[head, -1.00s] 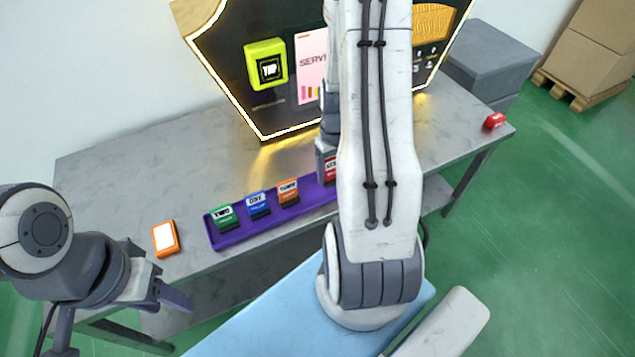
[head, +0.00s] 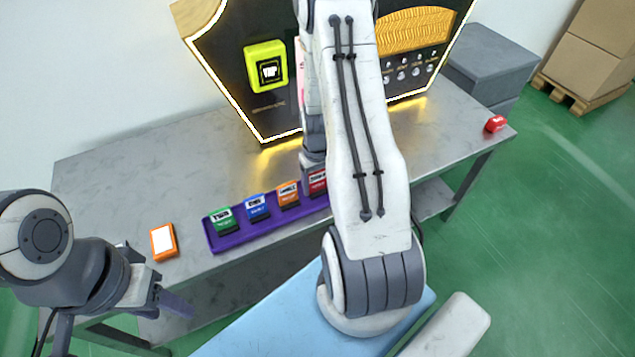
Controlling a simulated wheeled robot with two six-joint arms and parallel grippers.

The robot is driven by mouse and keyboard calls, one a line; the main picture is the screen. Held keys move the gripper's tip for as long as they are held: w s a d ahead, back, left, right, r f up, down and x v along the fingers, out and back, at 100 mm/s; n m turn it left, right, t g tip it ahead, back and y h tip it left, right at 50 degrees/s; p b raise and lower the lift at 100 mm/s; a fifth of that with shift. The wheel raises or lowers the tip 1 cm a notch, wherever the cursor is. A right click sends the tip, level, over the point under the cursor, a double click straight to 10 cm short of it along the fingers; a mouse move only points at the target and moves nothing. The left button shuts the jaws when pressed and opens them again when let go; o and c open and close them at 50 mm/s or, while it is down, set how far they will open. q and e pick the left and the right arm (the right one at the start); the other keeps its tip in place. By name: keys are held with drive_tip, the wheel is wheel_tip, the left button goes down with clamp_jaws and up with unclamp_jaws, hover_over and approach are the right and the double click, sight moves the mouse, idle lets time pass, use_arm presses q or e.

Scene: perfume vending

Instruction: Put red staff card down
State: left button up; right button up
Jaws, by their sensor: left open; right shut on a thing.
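The red staff card (head: 318,183) shows beside the orange card, at the purple tray (head: 232,241). My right gripper (head: 314,170) is shut on it from above; my arm hides part of the card and the tray's right end. I cannot tell whether the card touches the tray. A green card (head: 223,222), a blue card (head: 257,208) and an orange card (head: 288,194) stand in a row in the tray. My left gripper (head: 176,302) is open and empty, low at the left in front of the table.
The tray lies along the front of the grey table (head: 120,180). An orange-framed white item (head: 163,241) lies left of it. A lit dark vending panel (head: 280,105) stands behind. A small red object (head: 495,123) sits at the table's right end. The table's left part is mostly clear.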

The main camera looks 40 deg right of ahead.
drive_tip(key=o, duration=1.4)
drive_tip(key=shift+f, duration=0.1)
drive_tip(key=shift+c, duration=0.2)
